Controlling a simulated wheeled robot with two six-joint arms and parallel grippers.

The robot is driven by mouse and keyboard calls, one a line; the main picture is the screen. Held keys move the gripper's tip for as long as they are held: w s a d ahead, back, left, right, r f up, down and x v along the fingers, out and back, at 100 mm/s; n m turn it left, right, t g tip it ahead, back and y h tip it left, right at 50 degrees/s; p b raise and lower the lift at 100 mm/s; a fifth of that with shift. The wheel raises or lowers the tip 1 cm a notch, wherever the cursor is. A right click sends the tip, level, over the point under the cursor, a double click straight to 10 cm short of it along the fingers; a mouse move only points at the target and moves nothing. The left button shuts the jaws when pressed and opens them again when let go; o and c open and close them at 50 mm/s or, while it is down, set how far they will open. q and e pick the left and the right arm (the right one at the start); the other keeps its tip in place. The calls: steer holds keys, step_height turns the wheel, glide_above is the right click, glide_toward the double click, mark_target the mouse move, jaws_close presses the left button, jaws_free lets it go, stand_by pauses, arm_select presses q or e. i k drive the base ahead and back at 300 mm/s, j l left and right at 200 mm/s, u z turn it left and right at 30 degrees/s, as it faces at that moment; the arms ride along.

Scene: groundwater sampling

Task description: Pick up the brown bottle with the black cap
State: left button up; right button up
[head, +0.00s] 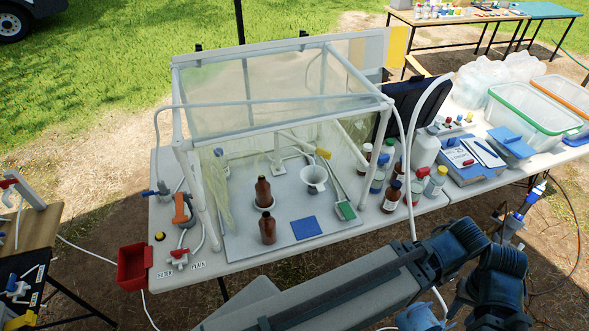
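A brown bottle with a dark, seemingly black cap and a pale label (391,198) stands upright on the table, right of the clear-walled frame. A second dark-capped brown bottle (398,171) stands just behind it. Two more brown bottles are inside the frame: one (263,191) in a white ring, the other (267,230) in front of it; I see no black caps on them. My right arm comes in at the lower right, in front of the table and apart from the bottles. Its fingertips cannot be made out. My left gripper is not in view.
The frame (205,205) encloses a white funnel (314,177) and a blue pad (306,228). Capped bottles, including a yellow-capped one (436,182), crowd the brown bottle. A white hose (411,150) arches close by. A red bin (134,267) hangs at the table's left corner.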

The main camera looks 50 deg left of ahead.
mark_target(263, 190)
steer(key=u, duration=0.45)
steer(key=i+l+u, duration=0.1)
steer(key=u, duration=0.3)
steer(key=l+u, duration=0.15)
steer(key=u, duration=0.3)
steer(key=l+u, duration=0.1)
steer(key=u, duration=0.35)
steer(key=l+u, duration=0.1)
steer(key=u, duration=0.35)
steer(key=k+z, duration=0.55)
steer(key=i+j, duration=0.05)
